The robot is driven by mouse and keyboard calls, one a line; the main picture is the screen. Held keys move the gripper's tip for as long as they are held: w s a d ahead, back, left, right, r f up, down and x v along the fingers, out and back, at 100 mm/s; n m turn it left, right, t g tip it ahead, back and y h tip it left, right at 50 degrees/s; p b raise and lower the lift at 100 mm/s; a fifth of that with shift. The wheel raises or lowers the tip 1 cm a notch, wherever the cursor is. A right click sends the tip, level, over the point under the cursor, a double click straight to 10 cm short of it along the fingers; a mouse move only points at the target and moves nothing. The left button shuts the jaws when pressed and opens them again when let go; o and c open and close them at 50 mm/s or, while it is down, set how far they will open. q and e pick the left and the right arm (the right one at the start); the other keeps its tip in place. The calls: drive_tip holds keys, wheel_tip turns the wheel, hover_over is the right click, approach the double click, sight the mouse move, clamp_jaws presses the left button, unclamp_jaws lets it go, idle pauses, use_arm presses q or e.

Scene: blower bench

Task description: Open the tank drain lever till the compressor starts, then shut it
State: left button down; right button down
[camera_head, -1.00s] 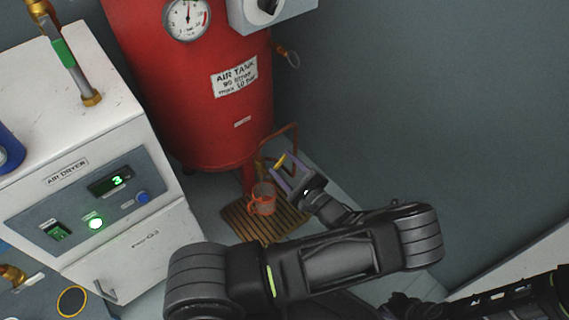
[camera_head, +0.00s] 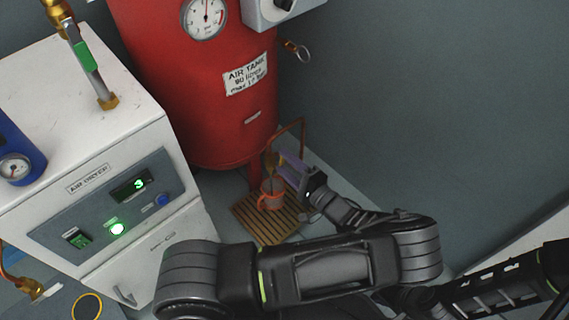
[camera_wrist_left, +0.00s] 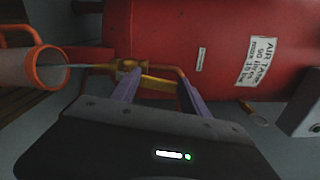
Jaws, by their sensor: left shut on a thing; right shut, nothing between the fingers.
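The brass drain valve (camera_wrist_left: 128,66) sits on the copper drain pipe (camera_head: 303,133) under the red air tank (camera_head: 190,95). Its yellow lever (camera_wrist_left: 157,84) lies between the purple fingers of my left gripper (camera_head: 287,171), which is shut on it; it also shows in the left wrist view (camera_wrist_left: 158,92). In the head view the fingers mostly hide the lever. An orange-rimmed cup (camera_head: 271,197) stands below the valve. A thin grey streak runs from the valve outlet into the cup. My right gripper's fingers are not visible.
The cup stands on a slatted wooden grate (camera_head: 262,226). The white air dryer (camera_head: 100,150), with a lit green light and display, is at left. The tank gauge (camera_head: 205,17) needle points about straight up. A ring pull (camera_head: 300,50) hangs at the tank's right.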

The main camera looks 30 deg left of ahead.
use_arm(q)
drive_tip(key=shift+s, duration=0.1)
idle(0.3)
drive_tip(key=c, duration=0.6)
unclamp_jaws()
drive_tip(key=shift+o, duration=0.2)
drive_tip(key=p+v, duration=0.1)
drive_tip(key=v, duration=0.6)
drive_tip(key=shift+d+p, duration=0.35)
drive_tip(key=shift+d, duration=0.05)
drive_tip(key=shift+s+r, duration=0.1)
